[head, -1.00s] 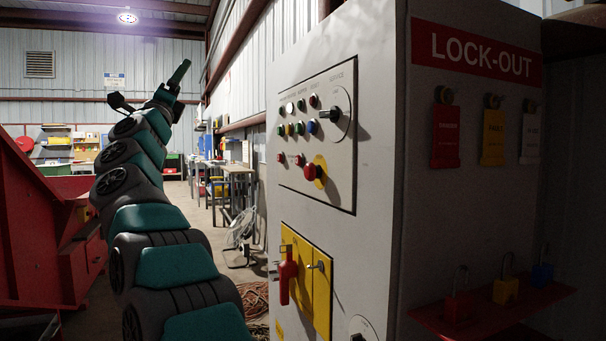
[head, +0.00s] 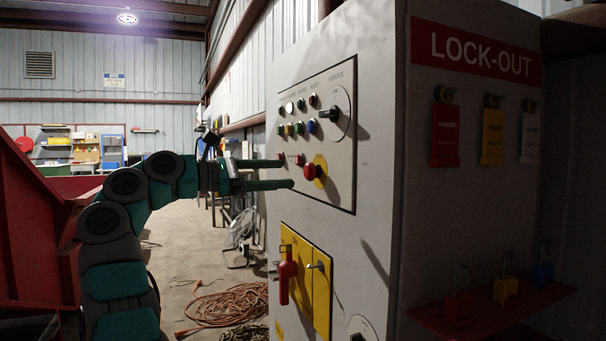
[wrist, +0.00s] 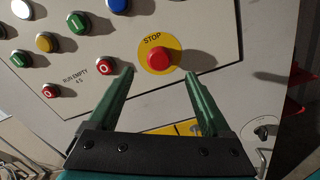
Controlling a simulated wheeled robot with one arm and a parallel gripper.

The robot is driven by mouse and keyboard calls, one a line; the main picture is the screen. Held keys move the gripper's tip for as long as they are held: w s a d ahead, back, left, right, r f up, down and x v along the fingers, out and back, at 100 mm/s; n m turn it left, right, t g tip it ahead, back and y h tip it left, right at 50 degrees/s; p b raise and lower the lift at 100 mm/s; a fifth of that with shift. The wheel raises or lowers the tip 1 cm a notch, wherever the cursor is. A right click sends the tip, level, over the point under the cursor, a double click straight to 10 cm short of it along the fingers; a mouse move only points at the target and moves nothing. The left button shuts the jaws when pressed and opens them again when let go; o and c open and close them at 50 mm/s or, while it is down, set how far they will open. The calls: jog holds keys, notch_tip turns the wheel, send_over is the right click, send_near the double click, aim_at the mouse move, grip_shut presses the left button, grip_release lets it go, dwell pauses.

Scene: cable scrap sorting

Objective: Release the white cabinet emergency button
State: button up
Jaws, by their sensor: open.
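The white cabinet (head: 372,60) stands at the right of the head view, its control panel facing left. The red emergency button (head: 310,172) sits on a yellow disc on the panel's lower right. In the wrist view the red button (wrist: 159,58) shows on its yellow disc marked STOP, just beyond the fingertips and between their lines. My gripper (head: 286,173) is open and empty, its two green fingers pointing at the panel just left of the button. In the wrist view my gripper (wrist: 160,72) has its fingers apart. I cannot tell whether the fingertips touch the panel.
Small coloured buttons and a dark rotary switch (head: 330,114) surround the button. Below is a red handle (head: 287,275) on a yellow plate. Red and yellow padlocks sit on the shelf at right. Orange cable (head: 225,305) lies on the floor. A red metal structure (head: 30,240) stands left.

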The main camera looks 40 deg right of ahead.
aim_at(306, 172)
jog(key=x, duration=0.6)
jog(key=shift+d, duration=0.2)
jog(key=shift+c, duration=0.3)
grip_shut()
dwell(0.4)
